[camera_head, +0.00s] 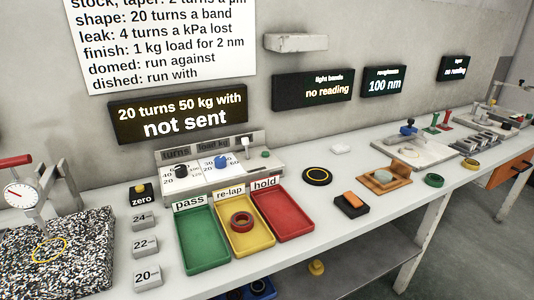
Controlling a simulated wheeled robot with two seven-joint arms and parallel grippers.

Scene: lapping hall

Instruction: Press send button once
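A grey control panel (212,179) stands on the bench below the wall. It has a "turns" dial (181,171), a "load kg" dial (222,162) with a blue knob, and a small lever-like part (246,143). A small green button (265,154) sits at the panel's right end; I cannot read a "send" label on it. The dark display (178,112) above reads "20 turns 50 kg with not sent". Neither of my grippers is in view.
Green "pass" (203,266), yellow "re-lap" (236,250) and red "hold" (296,232) trays lie before the panel; a dark red ring (242,221) is in the yellow one. A "zero" button (140,190) and gauge blocks (146,245) stand left.

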